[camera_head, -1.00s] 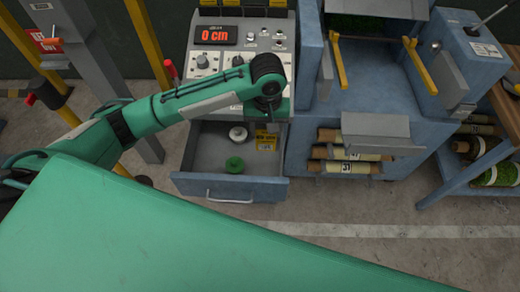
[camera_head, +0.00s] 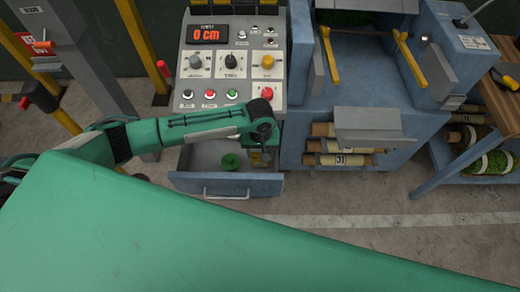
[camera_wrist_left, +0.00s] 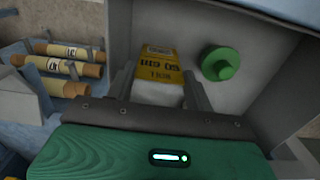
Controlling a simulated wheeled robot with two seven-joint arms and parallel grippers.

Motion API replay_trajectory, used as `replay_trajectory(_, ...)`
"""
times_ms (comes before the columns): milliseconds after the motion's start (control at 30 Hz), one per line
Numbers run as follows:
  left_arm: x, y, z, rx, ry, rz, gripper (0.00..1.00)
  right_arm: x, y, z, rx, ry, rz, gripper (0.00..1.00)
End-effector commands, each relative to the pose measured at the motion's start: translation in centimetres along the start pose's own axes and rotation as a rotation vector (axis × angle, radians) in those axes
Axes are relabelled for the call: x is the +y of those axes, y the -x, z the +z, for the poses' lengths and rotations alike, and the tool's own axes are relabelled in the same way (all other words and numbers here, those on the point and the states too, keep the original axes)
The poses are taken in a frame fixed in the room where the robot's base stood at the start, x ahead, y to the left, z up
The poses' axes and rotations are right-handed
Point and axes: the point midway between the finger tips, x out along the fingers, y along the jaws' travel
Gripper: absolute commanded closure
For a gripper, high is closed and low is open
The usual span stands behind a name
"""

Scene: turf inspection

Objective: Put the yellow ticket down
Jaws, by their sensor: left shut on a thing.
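The yellow ticket (camera_wrist_left: 160,66) has dark print, and a pale area shows below it between my left fingers. My left gripper (camera_wrist_left: 160,88) is shut on the ticket. In the head view this gripper (camera_head: 262,160) points down into the open drawer (camera_head: 205,157), at its right side. There the ticket is mostly hidden by the gripper, with a little yellow showing. I cannot tell whether the ticket touches the drawer floor. My right gripper is not in view.
A green round knobbed piece (camera_head: 230,162) lies in the drawer, left of the gripper; it also shows in the wrist view (camera_wrist_left: 220,63). The control panel (camera_head: 232,62) reads 0 cm above the drawer. Rolls (camera_head: 340,159) lie on a shelf to the right.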

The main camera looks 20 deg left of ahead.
Motion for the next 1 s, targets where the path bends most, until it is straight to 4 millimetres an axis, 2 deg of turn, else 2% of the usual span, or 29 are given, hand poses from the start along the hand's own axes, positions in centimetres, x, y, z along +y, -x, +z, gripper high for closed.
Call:
replay_trajectory(200,0.0,-0.2,0.0,-0.001,0.001,0.000,0.78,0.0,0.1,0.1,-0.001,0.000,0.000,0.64)
replay_trajectory(233,0.0,-0.3,0.0,-0.001,0.001,0.000,0.45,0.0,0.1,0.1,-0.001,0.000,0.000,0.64)
replay_trajectory(333,0.0,-0.2,0.0,0.000,0.001,0.000,0.25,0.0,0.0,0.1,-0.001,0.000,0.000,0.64)
replay_trajectory(633,0.0,-0.1,0.0,0.001,0.000,0.000,0.25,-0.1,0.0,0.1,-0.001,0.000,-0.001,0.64)
replay_trajectory(733,0.1,0.5,-0.1,0.002,-0.001,0.002,0.25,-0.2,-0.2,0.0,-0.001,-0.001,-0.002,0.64)
replay_trajectory(867,0.1,2.5,-0.1,0.003,-0.001,0.004,0.25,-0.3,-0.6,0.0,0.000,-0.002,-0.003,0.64)
replay_trajectory(1000,0.1,5.6,-0.1,0.003,0.000,0.003,0.25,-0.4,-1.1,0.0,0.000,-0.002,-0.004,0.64)
